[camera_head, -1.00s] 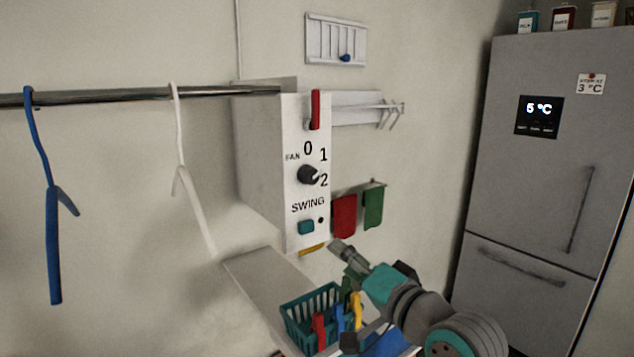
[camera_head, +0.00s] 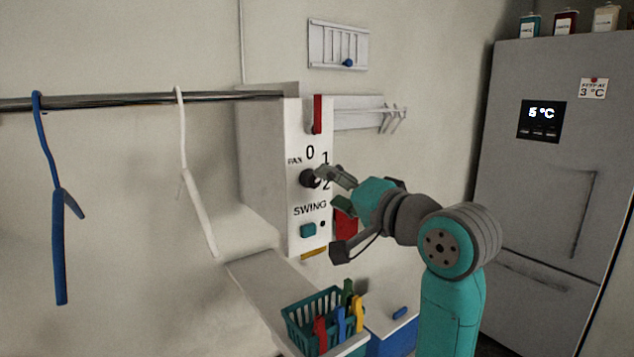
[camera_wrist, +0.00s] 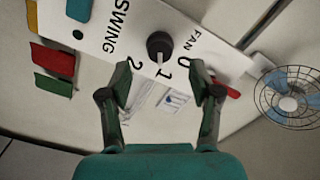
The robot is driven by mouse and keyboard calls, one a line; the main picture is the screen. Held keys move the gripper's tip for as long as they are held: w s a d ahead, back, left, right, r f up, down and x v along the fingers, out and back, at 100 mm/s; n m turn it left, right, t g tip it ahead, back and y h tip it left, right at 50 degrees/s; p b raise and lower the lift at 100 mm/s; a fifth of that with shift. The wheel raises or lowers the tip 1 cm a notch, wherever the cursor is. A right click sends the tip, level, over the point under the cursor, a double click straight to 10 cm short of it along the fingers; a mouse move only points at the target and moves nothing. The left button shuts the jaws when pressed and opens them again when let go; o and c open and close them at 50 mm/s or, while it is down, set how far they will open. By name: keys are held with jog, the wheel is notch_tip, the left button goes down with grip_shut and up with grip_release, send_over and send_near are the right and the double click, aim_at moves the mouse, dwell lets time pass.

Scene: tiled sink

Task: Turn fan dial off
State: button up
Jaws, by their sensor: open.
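The fan dial (camera_head: 308,178) is a round black knob on the white wall panel, between the FAN and SWING labels; it also shows in the wrist view (camera_wrist: 159,43). The numerals 0, 1 and 2 are printed beside it. In the wrist view its pale pointer mark seems to face the 1, but it is small. My gripper (camera_head: 338,190) is just right of the dial and partly covers the numerals in the head view. In the wrist view my gripper (camera_wrist: 163,82) has its fingers spread apart and empty, with the dial beyond the gap between the fingertips.
A teal swing button (camera_head: 308,230) is below the dial and a red lever (camera_head: 317,114) above it. Red cloth (camera_head: 346,224) hangs right of the panel. A teal basket (camera_head: 312,304) stands below. A blue-bladed fan (camera_wrist: 290,97) shows at the wrist view's right.

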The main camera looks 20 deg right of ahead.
aim_at(315, 181)
jog(key=shift+x, duration=2.65)
jog(key=c, duration=1.2)
